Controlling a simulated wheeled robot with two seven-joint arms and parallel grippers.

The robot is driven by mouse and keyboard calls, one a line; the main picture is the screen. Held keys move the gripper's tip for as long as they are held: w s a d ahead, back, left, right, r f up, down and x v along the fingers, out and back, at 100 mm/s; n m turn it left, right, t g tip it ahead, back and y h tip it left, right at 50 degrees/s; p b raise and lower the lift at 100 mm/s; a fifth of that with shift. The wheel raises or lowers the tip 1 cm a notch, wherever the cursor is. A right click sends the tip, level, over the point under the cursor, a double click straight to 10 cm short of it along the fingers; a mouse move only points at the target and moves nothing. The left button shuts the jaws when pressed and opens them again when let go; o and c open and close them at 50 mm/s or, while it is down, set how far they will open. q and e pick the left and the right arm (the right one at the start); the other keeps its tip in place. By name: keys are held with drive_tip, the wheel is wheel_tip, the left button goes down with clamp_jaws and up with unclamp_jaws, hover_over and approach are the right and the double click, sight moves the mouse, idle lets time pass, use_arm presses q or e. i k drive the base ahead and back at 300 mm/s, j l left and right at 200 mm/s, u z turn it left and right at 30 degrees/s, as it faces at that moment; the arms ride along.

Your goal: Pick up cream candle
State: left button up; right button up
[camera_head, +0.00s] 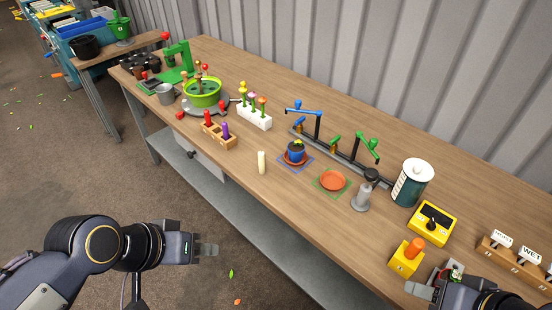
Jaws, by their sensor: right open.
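The cream candle (262,163) stands upright near the front edge of the wooden workbench (300,205), left of the blue pot. My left gripper (212,249) is off the front of the bench, below and to the left of the candle in the picture, clear of it. Its fingers show side-on, so I cannot tell whether they are open. My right gripper (436,282) is open at the lower right by the yellow block with the orange knob, far from the candle.
A wooden block (219,140) with red and purple pieces stands left of the candle. The yellow block (405,261) is near my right gripper. Bare bench surrounds the candle.

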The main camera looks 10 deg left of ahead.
sight(261, 154)
drive_tip(key=i+j, duration=0.1)
drive_tip(key=j, duration=0.3)
drive_tip(key=i+j, duration=0.1)
drive_tip(key=j, duration=0.3)
drive_tip(key=i+j, duration=0.1)
drive_tip(key=j, duration=0.3)
drive_tip(key=i+j, duration=0.1)
drive_tip(key=j, duration=0.3)
drive_tip(key=i+j, duration=0.15)
drive_tip(key=j, duration=0.25)
drive_tip(key=i+j, duration=0.1)
drive_tip(key=j, duration=0.3)
